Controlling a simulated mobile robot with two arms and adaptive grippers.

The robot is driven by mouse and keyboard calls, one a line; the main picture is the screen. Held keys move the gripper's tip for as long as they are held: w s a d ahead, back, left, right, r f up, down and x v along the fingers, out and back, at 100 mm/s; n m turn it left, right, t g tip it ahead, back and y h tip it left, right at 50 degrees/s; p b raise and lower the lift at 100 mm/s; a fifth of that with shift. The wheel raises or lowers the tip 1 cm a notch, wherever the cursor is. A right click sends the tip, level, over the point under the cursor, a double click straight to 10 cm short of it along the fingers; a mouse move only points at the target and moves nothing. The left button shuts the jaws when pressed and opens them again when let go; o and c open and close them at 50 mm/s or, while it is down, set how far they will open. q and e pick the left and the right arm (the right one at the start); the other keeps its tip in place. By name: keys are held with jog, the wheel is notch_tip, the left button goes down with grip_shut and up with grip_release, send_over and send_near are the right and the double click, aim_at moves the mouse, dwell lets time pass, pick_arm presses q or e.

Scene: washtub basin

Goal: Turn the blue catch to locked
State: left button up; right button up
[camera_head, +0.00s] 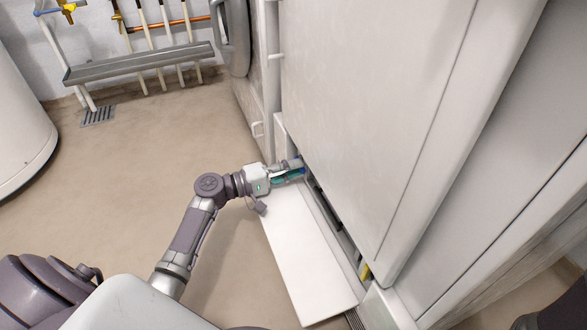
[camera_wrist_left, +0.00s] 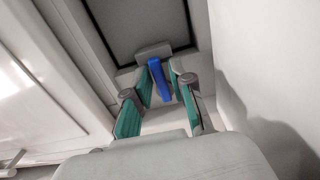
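The blue catch (camera_wrist_left: 159,82) shows in the left wrist view as a narrow upright lever below a grey block on a dark panel's edge. My left gripper (camera_wrist_left: 161,86) is open, with one green-padded finger on each side of the catch. Small gaps seem to remain, and I cannot tell whether either finger touches it. In the head view, my left gripper (camera_head: 291,173) reaches into the low opening at the foot of the white cabinet (camera_head: 365,90) and hides most of the catch there. My right gripper is not in view.
A white flap (camera_head: 308,255) lies folded down in front of the low opening. A yellow part (camera_head: 366,272) shows at the opening's near end. A pale wall stands close right of the gripper in the wrist view. The floor (camera_head: 130,190) to the left is clear.

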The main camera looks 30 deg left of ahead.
pick_arm(q)
jog(key=v, duration=1.2)
dwell(0.3)
